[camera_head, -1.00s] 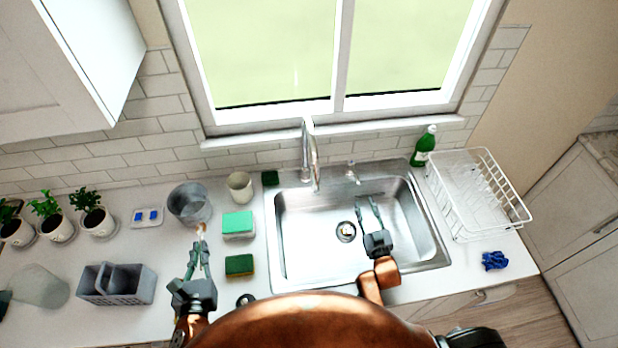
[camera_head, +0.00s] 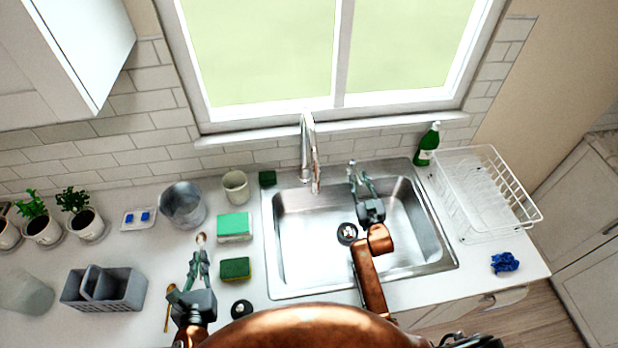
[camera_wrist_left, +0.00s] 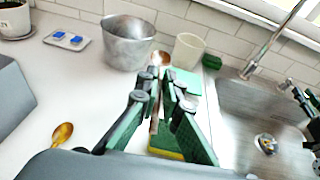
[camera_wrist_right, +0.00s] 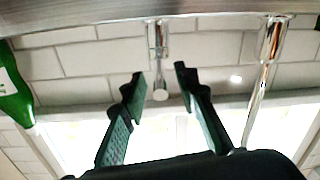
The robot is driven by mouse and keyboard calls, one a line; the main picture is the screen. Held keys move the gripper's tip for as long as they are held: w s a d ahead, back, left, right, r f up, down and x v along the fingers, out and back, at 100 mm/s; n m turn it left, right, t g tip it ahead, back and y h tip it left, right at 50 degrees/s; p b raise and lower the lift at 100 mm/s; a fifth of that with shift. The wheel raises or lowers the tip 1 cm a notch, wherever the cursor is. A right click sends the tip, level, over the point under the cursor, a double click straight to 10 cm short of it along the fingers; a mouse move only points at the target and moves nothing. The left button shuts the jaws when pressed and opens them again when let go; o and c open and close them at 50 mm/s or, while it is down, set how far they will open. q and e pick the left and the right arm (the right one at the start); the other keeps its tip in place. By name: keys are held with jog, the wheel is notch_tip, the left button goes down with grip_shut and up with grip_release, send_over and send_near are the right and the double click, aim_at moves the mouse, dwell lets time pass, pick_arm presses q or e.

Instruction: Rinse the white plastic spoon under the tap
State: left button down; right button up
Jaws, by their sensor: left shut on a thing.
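My left gripper (camera_head: 200,262) is shut on a spoon (camera_wrist_left: 156,72) and holds it bowl outward over the counter, left of the sponges. The spoon's bowl looks pale and its handle brownish, so I cannot tell whether it is white plastic. The tap (camera_head: 309,155) stands behind the sink (camera_head: 300,255), with its spout over the basin; no water shows. My right gripper (camera_head: 362,188) is open over the back of the sink. In the right wrist view the small tap lever (camera_wrist_right: 158,60) appears ahead between its fingers; I see no contact.
A gold spoon (camera_wrist_left: 62,133) lies on the counter beside a grey caddy (camera_head: 120,290). A metal bucket (camera_head: 182,207), beige cup (camera_head: 236,187) and sponges (camera_head: 235,268) stand left of the sink. A green bottle (camera_head: 427,147), white rack (camera_head: 480,200) and blue cloth (camera_head: 505,263) are right.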

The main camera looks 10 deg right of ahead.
jog(key=shift+c, duration=0.2)
grip_shut()
dwell(0.5)
